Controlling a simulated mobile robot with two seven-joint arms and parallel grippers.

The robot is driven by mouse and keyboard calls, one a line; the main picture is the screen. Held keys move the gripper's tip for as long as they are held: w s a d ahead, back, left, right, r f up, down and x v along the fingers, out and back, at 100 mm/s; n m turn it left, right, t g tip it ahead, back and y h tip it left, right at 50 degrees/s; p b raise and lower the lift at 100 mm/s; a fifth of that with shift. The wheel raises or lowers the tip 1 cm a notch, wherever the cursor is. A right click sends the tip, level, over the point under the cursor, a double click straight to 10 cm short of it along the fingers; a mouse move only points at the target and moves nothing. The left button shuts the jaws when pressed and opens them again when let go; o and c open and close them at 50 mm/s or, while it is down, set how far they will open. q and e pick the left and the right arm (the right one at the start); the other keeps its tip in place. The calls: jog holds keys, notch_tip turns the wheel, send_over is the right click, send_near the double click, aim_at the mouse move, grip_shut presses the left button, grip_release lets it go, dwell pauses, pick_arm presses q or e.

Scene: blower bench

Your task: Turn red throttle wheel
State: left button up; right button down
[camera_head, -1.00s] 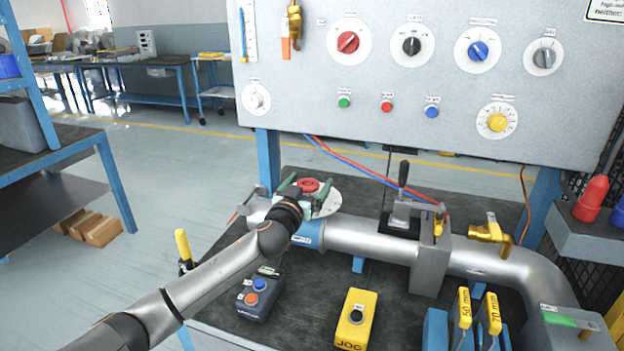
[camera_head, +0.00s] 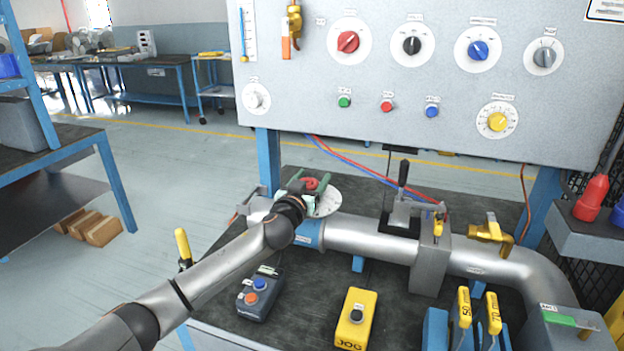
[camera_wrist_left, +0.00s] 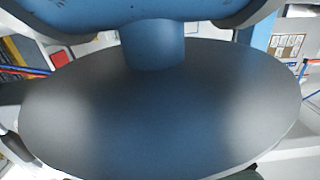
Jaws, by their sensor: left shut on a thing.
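The red throttle wheel (camera_head: 311,183) shows in the head view above a pale round plate (camera_head: 328,203) at the left end of the grey pipe. My left gripper (camera_head: 310,186) reaches it from the near left, its greenish fingers on either side of the wheel, shut on it. The hand and fingers hide part of the wheel. The left wrist view shows a large dark disc (camera_wrist_left: 160,110) with a blue stem above it; the fingertips are not clear there. My right gripper is not in view.
A grey box with buttons (camera_head: 260,294) and a yellow jog box (camera_head: 356,319) stand on the bench in front of the pipe. A lever clamp (camera_head: 404,200) and a yellow valve (camera_head: 490,231) sit farther right. The control panel (camera_head: 300,100) rises behind.

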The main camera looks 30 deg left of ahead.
pick_arm(q)
jog(key=c, duration=0.6)
jog(key=shift+f+n+y+b, duration=0.1)
jog(key=shift+n+y+b, duration=0.3)
jog(key=shift+y+b, duration=0.1)
jog(key=shift+c, duration=0.2)
jog(key=shift+a+f+n+g+y+b, duration=0.1)
jog(key=shift+n+g+y+b, duration=0.5)
jog(key=shift+y, duration=0.4)
jog(key=shift+a+n+y+b, duration=0.1)
jog(key=shift+n+y+b, duration=0.2)
jog(key=shift+b, duration=0.1)
jog(key=shift+s+a+n+g+y, duration=0.1)
jog(key=shift+a+n+g+y, duration=0.05)
jog(key=shift+n+g+y, duration=0.2)
jog(key=shift+r+y, duration=0.2)
jog(key=shift+y, duration=0.05)
jog(key=o, duration=1.4)
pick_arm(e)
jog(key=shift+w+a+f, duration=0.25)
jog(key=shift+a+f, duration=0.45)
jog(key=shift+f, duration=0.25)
